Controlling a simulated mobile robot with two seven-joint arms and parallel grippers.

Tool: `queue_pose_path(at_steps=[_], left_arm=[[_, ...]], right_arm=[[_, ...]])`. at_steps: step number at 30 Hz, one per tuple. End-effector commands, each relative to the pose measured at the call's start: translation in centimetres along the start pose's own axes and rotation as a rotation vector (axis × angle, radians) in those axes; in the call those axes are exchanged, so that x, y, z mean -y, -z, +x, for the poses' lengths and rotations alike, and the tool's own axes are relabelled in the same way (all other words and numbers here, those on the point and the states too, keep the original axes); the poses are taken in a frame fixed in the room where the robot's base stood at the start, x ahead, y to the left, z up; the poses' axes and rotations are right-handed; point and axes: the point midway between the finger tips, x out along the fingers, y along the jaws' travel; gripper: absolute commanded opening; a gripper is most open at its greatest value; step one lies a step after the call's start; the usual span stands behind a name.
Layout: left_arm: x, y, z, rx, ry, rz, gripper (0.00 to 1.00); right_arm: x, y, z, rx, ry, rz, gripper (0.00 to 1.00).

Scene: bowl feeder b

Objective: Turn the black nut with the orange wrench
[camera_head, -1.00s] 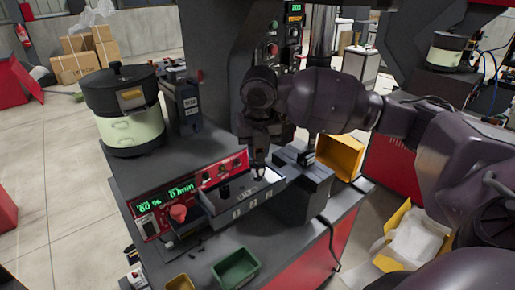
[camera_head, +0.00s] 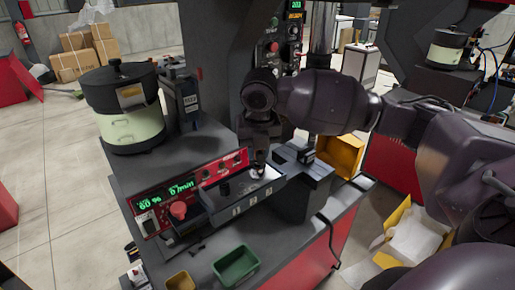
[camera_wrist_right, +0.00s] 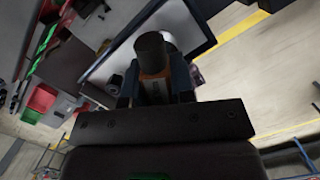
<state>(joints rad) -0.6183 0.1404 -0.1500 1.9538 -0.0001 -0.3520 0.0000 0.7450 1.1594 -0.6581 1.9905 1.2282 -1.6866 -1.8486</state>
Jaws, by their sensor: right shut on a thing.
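My right gripper (camera_head: 259,160) points down over the right part of the numbered tray (camera_head: 238,210) at the front of the bowl feeder. In the right wrist view the gripper (camera_wrist_right: 152,85) is shut on a tool with an orange body and a dark round end, taken as the orange wrench (camera_wrist_right: 156,88). Most of the wrench is hidden between the fingers. A small dark piece (camera_head: 225,188) stands in the tray, left of the gripper. I cannot make out which piece is the black nut. My left gripper is not in view.
A red control panel (camera_head: 215,172) with a red knob (camera_head: 178,210) borders the tray. A black-and-pale-green bowl unit (camera_head: 130,125) stands at the back left. A green bin (camera_head: 236,265) and a yellow bin (camera_head: 180,281) sit in front. An orange bin (camera_head: 342,155) is at the right.

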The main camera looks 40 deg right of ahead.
Motion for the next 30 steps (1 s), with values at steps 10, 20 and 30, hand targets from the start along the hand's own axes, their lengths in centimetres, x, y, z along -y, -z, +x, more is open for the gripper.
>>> queue_pose_path(at_steps=[10, 20, 30], left_arm=[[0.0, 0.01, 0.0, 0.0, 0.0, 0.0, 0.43], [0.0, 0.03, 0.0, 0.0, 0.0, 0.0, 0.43], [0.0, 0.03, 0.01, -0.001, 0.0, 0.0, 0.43]], right_arm=[[0.0, 0.06, 0.4, 0.0, 0.0, 0.0, 0.0], [0.0, 0.13, 0.78, 0.0, 0.0, 0.0, 0.0], [-0.01, 0.14, 0.86, 0.0, 0.0, 0.0, 0.0]])
